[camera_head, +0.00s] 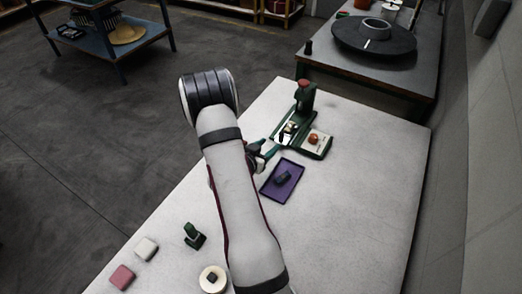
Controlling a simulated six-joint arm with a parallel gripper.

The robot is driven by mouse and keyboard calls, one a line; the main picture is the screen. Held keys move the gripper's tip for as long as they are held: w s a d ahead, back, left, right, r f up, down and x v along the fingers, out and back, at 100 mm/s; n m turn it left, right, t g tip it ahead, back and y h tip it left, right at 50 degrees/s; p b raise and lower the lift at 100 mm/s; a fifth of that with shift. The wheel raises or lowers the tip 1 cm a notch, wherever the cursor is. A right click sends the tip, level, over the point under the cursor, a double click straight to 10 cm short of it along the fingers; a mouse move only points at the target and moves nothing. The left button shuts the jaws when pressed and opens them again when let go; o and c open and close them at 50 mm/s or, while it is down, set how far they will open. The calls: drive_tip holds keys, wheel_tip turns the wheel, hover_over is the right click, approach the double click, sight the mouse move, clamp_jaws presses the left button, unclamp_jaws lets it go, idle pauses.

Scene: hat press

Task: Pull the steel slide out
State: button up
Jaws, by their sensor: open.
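The green press (304,98) with a red top stands at the far end of the white table. A bright steel slide (287,130) lies at the near end of its green base, with small dark and pale parts on or around it. My gripper (270,149) is open, just left of and in front of the slide. My arm covers part of the gripper. I cannot tell whether a finger touches the slide.
A pale box with an orange button (314,141) sits right of the slide. A purple tray (268,192) holding a dark object is nearer. A green stamp-like piece (193,236), white block (146,248), pink block (122,277) and round pale piece (213,278) lie in front. The right table area is clear.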

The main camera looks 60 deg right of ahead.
drive_tip(key=v, duration=0.5)
drive_tip(key=shift+a, duration=0.15)
